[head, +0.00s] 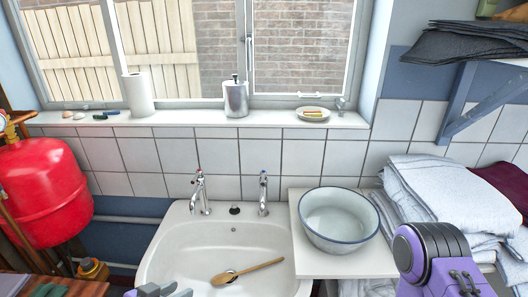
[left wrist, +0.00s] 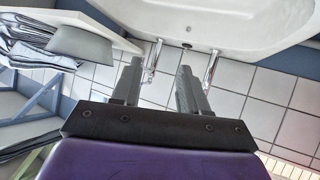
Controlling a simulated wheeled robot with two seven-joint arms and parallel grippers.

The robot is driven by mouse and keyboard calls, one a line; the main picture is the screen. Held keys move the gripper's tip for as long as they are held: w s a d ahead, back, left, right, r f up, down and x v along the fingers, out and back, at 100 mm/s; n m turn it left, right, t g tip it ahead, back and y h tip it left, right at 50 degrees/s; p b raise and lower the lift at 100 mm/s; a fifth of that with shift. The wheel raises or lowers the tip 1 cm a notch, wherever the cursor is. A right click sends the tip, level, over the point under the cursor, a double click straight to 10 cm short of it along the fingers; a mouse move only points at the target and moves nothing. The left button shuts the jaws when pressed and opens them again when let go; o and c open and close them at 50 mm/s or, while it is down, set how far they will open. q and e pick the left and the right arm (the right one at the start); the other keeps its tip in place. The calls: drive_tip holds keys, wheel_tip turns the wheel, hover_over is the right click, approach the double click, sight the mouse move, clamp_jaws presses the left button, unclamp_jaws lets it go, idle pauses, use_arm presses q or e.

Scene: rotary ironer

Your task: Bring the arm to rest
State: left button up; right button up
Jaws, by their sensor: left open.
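My left gripper (head: 157,290) just enters the bottom edge of the head view, in front of the sink's near left part; only grey finger parts show. In the left wrist view the left gripper (left wrist: 159,68) has its two dark fingers spread apart with nothing between them. That view is upside down, with the sink and taps beyond the fingers. A purple and black part of my arm (head: 440,262) stands at the lower right of the head view, in front of the towels. My right gripper is not seen.
Folded towels (head: 430,185) are stacked at right. A red tank (head: 42,195) is at left, a wall shelf (head: 490,88) upper right.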

use_arm(q)
drive_tip(key=s+a+f+n+g+y+b, duration=0.1)
drive_tip(key=s+a+f+n+y+b, duration=0.1)
drive_tip(key=a+f+n+y, duration=0.4)
drive_tip(key=s+a+f+n+g+y+b, duration=0.2)
drive_tip(key=s+a+f+n, duration=0.15)
drive_tip(key=f+n, duration=0.45)
drive_tip(key=s+f+m+g+y+b, duration=0.1)
drive_tip(key=s+f+m+g+b, duration=0.1)
drive_tip(key=s+f, duration=1.2)
drive_tip(key=shift+s+f+m+g+b, duration=0.25)
drive_tip(key=shift+s+m+g+b, duration=0.25)
drive_tip(key=shift+g, duration=0.4)
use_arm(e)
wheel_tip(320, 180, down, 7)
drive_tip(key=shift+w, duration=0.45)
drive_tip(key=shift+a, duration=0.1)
